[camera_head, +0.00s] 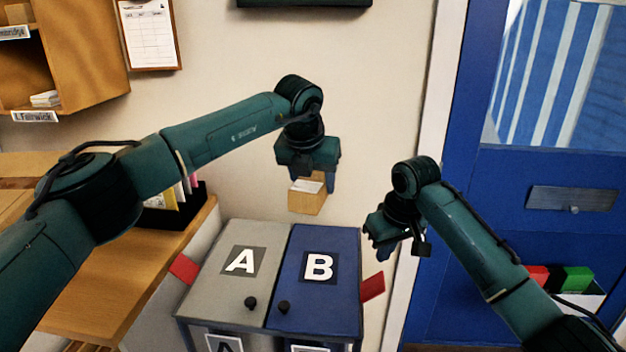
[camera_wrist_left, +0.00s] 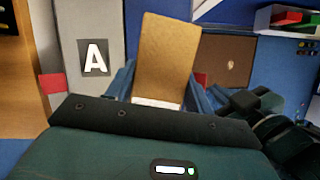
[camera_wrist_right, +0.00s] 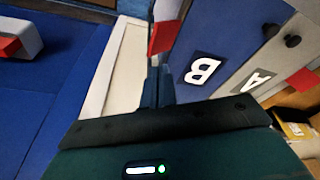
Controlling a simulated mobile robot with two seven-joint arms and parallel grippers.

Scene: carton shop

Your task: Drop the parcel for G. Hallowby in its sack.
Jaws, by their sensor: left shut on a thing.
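A small brown parcel (camera_head: 307,199) with a white label hangs in my left gripper (camera_head: 308,182), in the air above the back of the two bins. The parcel also shows between the fingers in the left wrist view (camera_wrist_left: 167,60). I cannot read its label. The grey lid A (camera_head: 226,287) and blue lid B (camera_head: 336,300) both look closed, each with a black knob. No sack is visible. My right gripper (camera_head: 386,254) is right of lid B and looks shut and empty; its fingers are together in the right wrist view (camera_wrist_right: 158,88).
Red tabs (camera_head: 184,269) stick out at the bins' sides. A wooden counter (camera_head: 115,275) with a black file holder stands left. Wooden pigeonholes (camera_head: 85,55) and a paper list (camera_head: 150,33) hang on the wall. A blue door (camera_head: 540,225) is at right.

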